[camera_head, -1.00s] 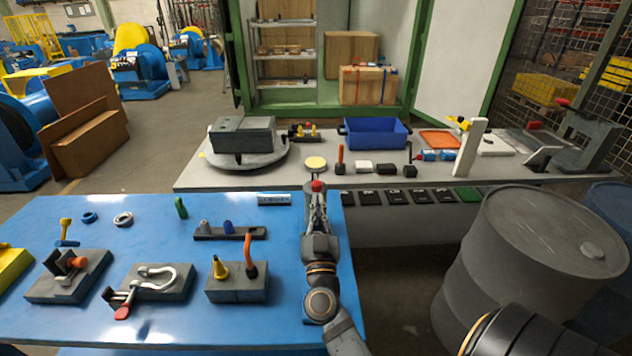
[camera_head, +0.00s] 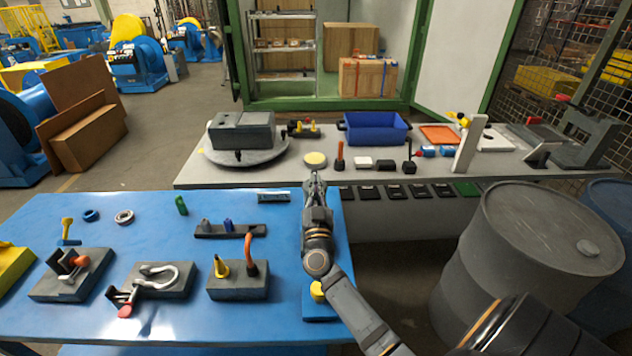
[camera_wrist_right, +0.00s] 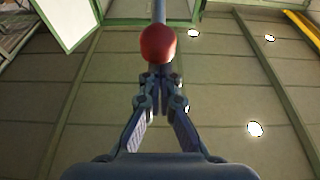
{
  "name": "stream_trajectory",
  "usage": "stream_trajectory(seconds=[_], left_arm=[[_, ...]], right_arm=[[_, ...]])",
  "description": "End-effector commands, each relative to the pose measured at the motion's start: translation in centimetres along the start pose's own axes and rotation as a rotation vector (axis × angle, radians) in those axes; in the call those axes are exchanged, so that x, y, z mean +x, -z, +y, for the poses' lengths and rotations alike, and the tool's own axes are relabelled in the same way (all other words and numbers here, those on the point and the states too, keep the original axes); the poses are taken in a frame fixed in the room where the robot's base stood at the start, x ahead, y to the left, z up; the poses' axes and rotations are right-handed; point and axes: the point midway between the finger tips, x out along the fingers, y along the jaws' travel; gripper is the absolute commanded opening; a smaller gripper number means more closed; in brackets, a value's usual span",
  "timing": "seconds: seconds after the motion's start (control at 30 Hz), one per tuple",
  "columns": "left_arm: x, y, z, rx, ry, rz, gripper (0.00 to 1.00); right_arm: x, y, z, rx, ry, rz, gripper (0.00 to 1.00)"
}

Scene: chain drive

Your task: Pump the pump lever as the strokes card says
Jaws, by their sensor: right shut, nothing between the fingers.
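A red ball knob (camera_wrist_right: 158,43) on a blue-grey rod (camera_wrist_right: 159,10) shows in the right wrist view, just beyond the fingertips; I take it for the pump lever. In the head view it does not show, and my right gripper and arm cover that spot. My right gripper (camera_head: 316,178) is shut and empty at the far right part of the blue table, fingers pointing away. Its fingers (camera_wrist_right: 161,80) meet close below the knob; I cannot tell whether they touch it. A small labelled plate (camera_head: 273,198) lies left of the gripper, its text unreadable. My left gripper is not in view.
The blue table (camera_head: 130,215) holds fixtures: a block with a yellow cone and orange lever (camera_head: 238,288), and a clamp block (camera_head: 157,284). A yellow-topped piece (camera_head: 318,291) stands near my right forearm. A grey bench (camera_head: 230,178) stands behind; a drum (camera_head: 530,260) stands right.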

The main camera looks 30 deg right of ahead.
Motion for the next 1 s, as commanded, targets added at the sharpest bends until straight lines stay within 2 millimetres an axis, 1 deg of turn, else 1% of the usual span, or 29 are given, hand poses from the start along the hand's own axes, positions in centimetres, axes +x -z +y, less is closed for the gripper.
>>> stream_trajectory(seconds=[0.3, 0.37, 0.47, 0.6, 0.63, 0.67, 0.7, 0.8, 0.9, 1.0], left_arm=[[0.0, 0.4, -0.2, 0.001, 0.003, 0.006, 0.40], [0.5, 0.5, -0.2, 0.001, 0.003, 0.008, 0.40], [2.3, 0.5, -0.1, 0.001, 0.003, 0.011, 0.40], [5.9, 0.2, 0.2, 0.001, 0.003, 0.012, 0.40], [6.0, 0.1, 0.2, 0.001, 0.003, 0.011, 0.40], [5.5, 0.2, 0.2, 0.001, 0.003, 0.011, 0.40], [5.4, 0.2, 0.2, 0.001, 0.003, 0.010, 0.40], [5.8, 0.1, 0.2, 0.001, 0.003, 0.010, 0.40], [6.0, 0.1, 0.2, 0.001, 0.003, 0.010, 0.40], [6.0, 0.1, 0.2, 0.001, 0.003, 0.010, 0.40]], right_arm=[[-0.1, -0.1, 0.0, 0.000, 0.000, 0.001, 0.00], [-0.2, -0.4, 0.0, -0.001, 0.000, 0.005, 0.00], [-0.8, -1.4, 0.0, -0.001, -0.002, 0.032, 0.00], [-2.3, -3.4, 0.0, -0.002, 0.000, 0.101, 0.00], [-2.8, -3.9, 0.0, -0.003, 0.000, 0.108, 0.00], [-3.2, -4.0, 0.0, -0.003, 0.000, 0.106, 0.00], [-3.7, -4.6, 0.0, -0.003, 0.000, 0.104, 0.00], [-4.7, -6.3, 0.0, -0.003, 0.000, 0.107, 0.00], [-5.2, -7.3, 0.0, -0.001, 0.000, 0.107, 0.00], [-5.4, -7.8, 0.0, -0.002, 0.002, 0.104, 0.00]])
